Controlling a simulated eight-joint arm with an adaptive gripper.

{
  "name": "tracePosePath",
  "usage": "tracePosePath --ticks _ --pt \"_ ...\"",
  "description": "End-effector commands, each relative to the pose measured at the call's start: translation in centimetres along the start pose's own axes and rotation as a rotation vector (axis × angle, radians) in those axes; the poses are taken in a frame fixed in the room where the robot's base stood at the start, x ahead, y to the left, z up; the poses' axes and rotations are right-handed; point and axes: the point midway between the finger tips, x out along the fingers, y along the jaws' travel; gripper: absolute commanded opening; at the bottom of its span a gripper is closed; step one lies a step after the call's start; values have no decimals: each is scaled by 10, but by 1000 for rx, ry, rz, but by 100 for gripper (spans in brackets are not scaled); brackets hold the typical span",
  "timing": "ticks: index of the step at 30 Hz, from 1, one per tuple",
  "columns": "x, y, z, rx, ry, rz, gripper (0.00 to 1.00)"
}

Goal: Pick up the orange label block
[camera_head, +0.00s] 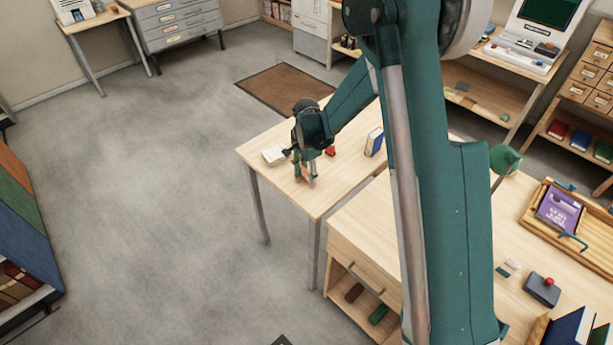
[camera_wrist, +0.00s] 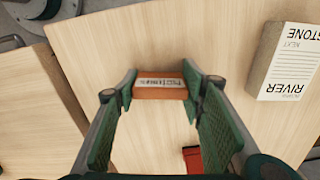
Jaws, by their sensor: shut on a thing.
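The orange label block (camera_wrist: 160,92) has a pale printed label on its upper face. In the wrist view it sits between the green pads at the fingertips of my gripper (camera_wrist: 158,85), which is shut on it. In the head view my gripper (camera_head: 304,172) points down over the left end of a light wood table (camera_head: 325,194). Only a little orange shows between its fingers there, as they hide most of the block. I cannot tell whether the block touches the tabletop.
A white block with black lettering (camera_wrist: 286,62) lies to the right in the wrist view. A small red block (camera_wrist: 192,158) is close to my gripper. A blue book (camera_head: 374,142) stands upright farther right on the table. The table's front edge is close.

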Motion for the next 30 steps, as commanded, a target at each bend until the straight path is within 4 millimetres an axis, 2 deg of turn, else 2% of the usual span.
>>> tracePosePath --ticks 8,21,30 --pt "-17 0 0 0 0 0 28" --pt "-76 0 0 0 0 0 28" --pt "-98 0 0 0 0 0 28"
